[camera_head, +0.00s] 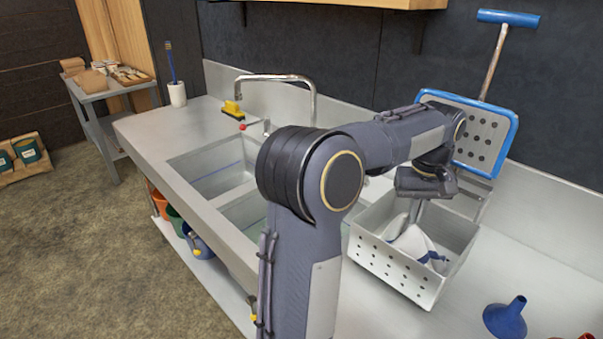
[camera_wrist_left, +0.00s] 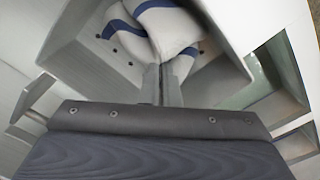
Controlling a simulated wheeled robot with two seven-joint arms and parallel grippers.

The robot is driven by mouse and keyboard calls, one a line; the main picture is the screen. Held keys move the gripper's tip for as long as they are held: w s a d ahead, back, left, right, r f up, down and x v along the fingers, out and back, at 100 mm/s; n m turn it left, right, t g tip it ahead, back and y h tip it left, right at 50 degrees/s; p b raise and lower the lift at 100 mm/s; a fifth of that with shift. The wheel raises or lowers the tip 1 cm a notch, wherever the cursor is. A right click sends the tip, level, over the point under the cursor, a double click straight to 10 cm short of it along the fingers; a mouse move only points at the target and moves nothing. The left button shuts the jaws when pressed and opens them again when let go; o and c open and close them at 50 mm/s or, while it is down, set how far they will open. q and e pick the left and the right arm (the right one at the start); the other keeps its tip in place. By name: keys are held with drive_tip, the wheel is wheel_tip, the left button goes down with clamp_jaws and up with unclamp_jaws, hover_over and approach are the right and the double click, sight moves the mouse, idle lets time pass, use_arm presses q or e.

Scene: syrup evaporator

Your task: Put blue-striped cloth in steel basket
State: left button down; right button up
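The blue-striped cloth (camera_head: 414,243) is white with blue bands and lies bunched inside the steel basket (camera_head: 396,272), a box with round holes in its walls. In the left wrist view the cloth (camera_wrist_left: 166,28) gathers to a narrow pinch at the fingertips. My left gripper (camera_head: 414,214) points down into the basket from above. In the left wrist view its fingers (camera_wrist_left: 161,84) are close together, shut on the cloth. The basket wall (camera_wrist_left: 90,70) surrounds the cloth there. Part of the cloth is hidden by the near basket wall in the head view. My right gripper is not in view.
A double sink (camera_head: 215,170) with a tap (camera_head: 280,78) lies left of the basket. A blue-rimmed perforated tool (camera_head: 485,130) stands behind the basket. A blue funnel (camera_head: 506,318) stands on the counter at right. The counter's left end is mostly clear.

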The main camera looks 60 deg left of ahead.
use_arm(q)
drive_tip(key=shift+w+d+f+b, duration=0.1)
drive_tip(key=shift+f+b, duration=2.15)
drive_tip(key=shift+f, duration=1.8)
drive_tip(key=c, duration=1.6)
unclamp_jaws()
drive_tip(key=shift+o, duration=0.3)
drive_tip(key=o, duration=0.5)
drive_tip(key=shift+o, duration=0.5)
drive_tip(key=o, duration=0.7)
drive_tip(key=shift+c, duration=0.2)
drive_tip(key=shift+r, duration=0.1)
